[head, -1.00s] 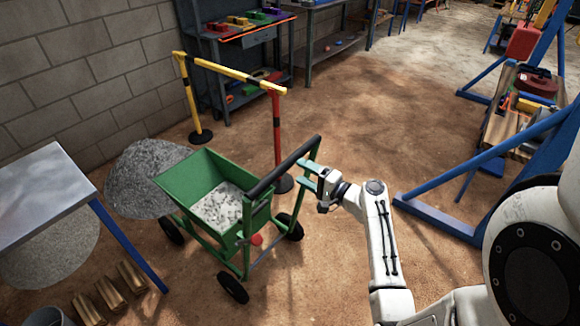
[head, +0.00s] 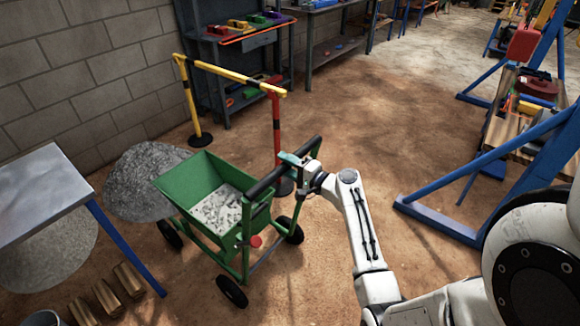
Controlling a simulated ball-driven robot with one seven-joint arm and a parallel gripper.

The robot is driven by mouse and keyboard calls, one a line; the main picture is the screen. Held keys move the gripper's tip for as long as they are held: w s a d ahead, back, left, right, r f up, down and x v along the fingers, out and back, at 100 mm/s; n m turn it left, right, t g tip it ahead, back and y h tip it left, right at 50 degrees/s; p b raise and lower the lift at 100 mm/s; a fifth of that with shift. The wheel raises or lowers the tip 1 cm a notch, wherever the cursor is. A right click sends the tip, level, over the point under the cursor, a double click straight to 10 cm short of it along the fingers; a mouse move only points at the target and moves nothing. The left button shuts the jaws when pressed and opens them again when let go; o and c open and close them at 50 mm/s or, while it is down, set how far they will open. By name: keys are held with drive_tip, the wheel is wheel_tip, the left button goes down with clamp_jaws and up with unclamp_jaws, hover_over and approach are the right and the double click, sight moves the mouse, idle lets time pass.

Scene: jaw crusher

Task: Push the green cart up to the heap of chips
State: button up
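The green cart (head: 189,184) stands on the dirt floor left of centre, with pale grey chips (head: 219,209) in its tub and a dark push bar (head: 266,181) on its right side. A grey heap of chips (head: 143,183) lies just left of the cart, by the wall; the tub's far left corner overlaps it in the picture, so any gap is hard to judge. My gripper (head: 291,160) is at the upper right part of the push bar. One finger shows across the bar; the other is hidden, so its closure is unclear.
A yellow and red barrier (head: 230,72) stands behind the cart. A metal table (head: 38,190) with a blue leg is at left, a paler heap (head: 48,255) under it and wooden blocks (head: 108,290) in front. A blue frame (head: 440,215) stands right. The floor between is clear.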

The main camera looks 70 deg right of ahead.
clamp_jaws()
drive_tip(key=shift+f, duration=0.1)
idle(0.9)
